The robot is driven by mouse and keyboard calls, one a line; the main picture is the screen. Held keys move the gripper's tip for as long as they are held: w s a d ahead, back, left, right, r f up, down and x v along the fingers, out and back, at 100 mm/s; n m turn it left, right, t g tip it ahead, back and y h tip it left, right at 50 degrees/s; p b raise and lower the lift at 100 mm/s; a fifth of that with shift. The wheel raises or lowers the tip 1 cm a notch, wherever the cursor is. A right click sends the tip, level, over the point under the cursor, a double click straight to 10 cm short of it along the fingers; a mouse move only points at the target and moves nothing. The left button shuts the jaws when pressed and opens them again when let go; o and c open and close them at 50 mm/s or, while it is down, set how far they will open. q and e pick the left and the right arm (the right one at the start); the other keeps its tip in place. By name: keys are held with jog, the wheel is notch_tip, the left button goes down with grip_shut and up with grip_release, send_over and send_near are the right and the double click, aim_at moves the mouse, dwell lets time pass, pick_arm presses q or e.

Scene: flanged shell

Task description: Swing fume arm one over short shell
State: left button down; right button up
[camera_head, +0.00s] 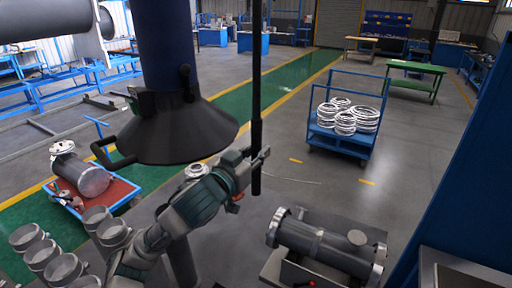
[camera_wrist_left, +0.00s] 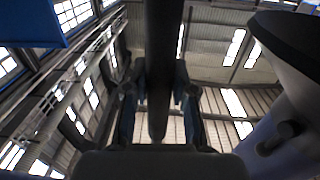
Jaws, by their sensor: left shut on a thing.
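The fume arm has a dark blue duct (camera_head: 165,50) ending in a wide black hood (camera_head: 180,132), with a black loop handle at its left. The hood also shows at the upper right of the left wrist view (camera_wrist_left: 290,35). A grey flanged shell (camera_head: 322,246) lies at the lower right, below and right of the hood; the hood is not over it. My left gripper (camera_head: 256,160) is shut on a black vertical pole (camera_head: 257,95) right of the hood. The pole runs between the fingers in the left wrist view (camera_wrist_left: 160,65). My right gripper is not in view.
A blue cart (camera_head: 345,140) with white rings stands behind the flanged shell. A red-topped cart (camera_head: 115,190) carries another cylinder at left. Several short pipe pieces (camera_head: 65,268) stand at lower left. A blue panel (camera_head: 460,170) rises at right. Open floor lies mid-picture.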

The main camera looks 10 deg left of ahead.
pick_arm(q)
jog(key=shift+s+a+r, duration=0.25)
jog(key=shift+s+a, duration=0.05)
jog(key=shift+w+d, duration=0.3)
jog(key=shift+w, duration=0.15)
jog(key=c, duration=0.9)
grip_release()
jog(key=shift+w+d+f, duration=0.1)
jog(key=shift+s, duration=0.2)
jog(key=v, duration=1.2)
jog(key=shift+f, duration=0.1)
